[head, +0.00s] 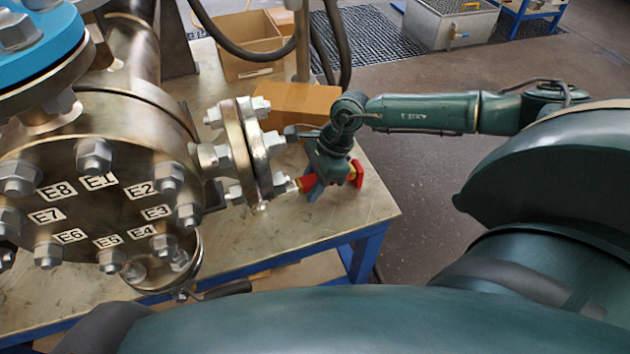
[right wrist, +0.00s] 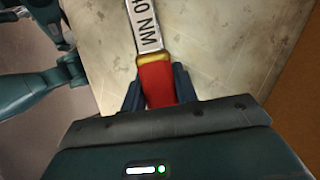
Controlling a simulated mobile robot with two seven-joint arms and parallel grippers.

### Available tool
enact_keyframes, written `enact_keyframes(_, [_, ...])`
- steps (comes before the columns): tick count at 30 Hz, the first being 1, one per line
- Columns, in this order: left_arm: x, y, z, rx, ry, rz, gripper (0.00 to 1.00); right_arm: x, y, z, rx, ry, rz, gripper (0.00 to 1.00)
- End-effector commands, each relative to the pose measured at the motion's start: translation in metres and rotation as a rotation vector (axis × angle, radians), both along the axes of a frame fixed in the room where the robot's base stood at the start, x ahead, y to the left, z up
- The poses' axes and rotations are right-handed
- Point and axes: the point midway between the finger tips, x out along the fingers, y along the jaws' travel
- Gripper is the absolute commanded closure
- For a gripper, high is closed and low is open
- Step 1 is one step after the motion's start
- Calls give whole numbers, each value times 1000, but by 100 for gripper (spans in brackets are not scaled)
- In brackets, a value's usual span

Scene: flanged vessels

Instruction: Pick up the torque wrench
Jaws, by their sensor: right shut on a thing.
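The torque wrench has a red grip with a yellow collar and a metal shaft with a white "NM" label. In the right wrist view, its red grip (right wrist: 157,82) sits between the two fingers of my right gripper (right wrist: 155,92), which is shut on it. The shaft runs up out of the picture. In the head view, red parts of the wrench (head: 307,183) show at my right gripper (head: 314,188), beside the small bolted flange and over the table. I cannot tell whether the wrench touches the tabletop.
The large flanged vessel (head: 105,200) with labelled bolts fills the left. Its bolted side flange (head: 245,150) is close to my right gripper. A cardboard box (head: 290,105) stands behind. The metal table (head: 350,215) is bare at its front right corner.

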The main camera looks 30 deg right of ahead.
Motion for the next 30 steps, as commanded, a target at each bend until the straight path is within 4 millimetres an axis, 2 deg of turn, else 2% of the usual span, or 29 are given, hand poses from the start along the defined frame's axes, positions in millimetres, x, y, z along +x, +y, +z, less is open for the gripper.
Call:
enact_keyframes(1, [0, 0, 0, 0, 0, 0, 62, 0, 0, 0, 0, 0, 0, 82])
enact_keyframes(7, [0, 0, 0, -1, -1, -1, 62, 0, 0, 0, 0, -1, 0, 98])
enact_keyframes(16, [0, 0, 2, -2, -1, -1, 62, 2, 0, 8, 2, -6, -1, 98])
enact_keyframes(30, [-2, 5, 19, -33, -12, 21, 62, 1, 0, 88, 2, -5, 1, 98])
